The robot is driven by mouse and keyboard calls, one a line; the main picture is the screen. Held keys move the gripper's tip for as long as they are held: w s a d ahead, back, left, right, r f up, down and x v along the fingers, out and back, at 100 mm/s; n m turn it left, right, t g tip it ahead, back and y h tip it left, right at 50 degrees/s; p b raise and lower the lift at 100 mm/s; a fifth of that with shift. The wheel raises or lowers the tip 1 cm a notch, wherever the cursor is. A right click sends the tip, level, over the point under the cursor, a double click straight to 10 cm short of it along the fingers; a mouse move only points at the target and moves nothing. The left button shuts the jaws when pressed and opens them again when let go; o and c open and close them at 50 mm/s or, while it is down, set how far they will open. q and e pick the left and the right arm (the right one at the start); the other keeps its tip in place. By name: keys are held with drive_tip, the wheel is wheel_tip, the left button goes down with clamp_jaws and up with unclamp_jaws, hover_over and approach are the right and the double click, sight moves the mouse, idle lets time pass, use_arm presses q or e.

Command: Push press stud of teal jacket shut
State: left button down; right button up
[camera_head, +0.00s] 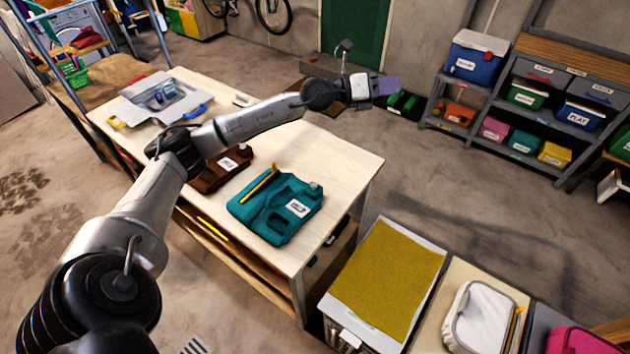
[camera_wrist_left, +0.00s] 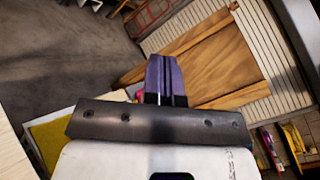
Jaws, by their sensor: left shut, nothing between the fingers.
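The teal jacket (camera_head: 268,215) lies folded on the pale workbench (camera_head: 345,160), near its front right end. A white label (camera_head: 297,208) and a yellow strip (camera_head: 259,184) show on it. A small grey piece sits at its right corner; I cannot tell whether it is the press stud. My left gripper (camera_head: 386,86) is in the air beyond the bench's far right edge, well away from the jacket. Its purple fingers are together and empty in the left wrist view (camera_wrist_left: 166,80). The jacket does not clearly show in that view. My right gripper is out of view.
A brown folded garment (camera_head: 228,168) lies left of the jacket, partly behind my left arm. A grey tray (camera_head: 178,98) is at the bench's far left. A yellow-topped bin (camera_head: 386,275) stands right of the bench. Shelves with boxes (camera_head: 530,95) stand at the right.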

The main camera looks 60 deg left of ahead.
use_arm(q)
drive_tip(key=s+a+f+m+g+y, duration=0.1)
drive_tip(key=s+a+f+g+y, duration=0.1)
drive_tip(key=f+g, duration=0.35)
drive_tip(key=s+a+f+g+y, duration=0.1)
drive_tip(key=a+f+g+y, duration=0.15)
drive_tip(key=f, duration=0.65)
drive_tip(key=s+a+f+n+g+y, duration=0.1)
drive_tip(key=s+a+f+g, duration=0.1)
drive_tip(key=s+g, duration=0.2)
drive_tip(key=s+a+f+n+g+y, duration=0.1)
drive_tip(key=s+a+f+g, duration=0.1)
drive_tip(key=s+g, duration=0.3)
drive_tip(key=shift+s+a+f+y, duration=0.2)
drive_tip(key=shift+s+a+y, duration=0.2)
drive_tip(key=shift+s, duration=0.6)
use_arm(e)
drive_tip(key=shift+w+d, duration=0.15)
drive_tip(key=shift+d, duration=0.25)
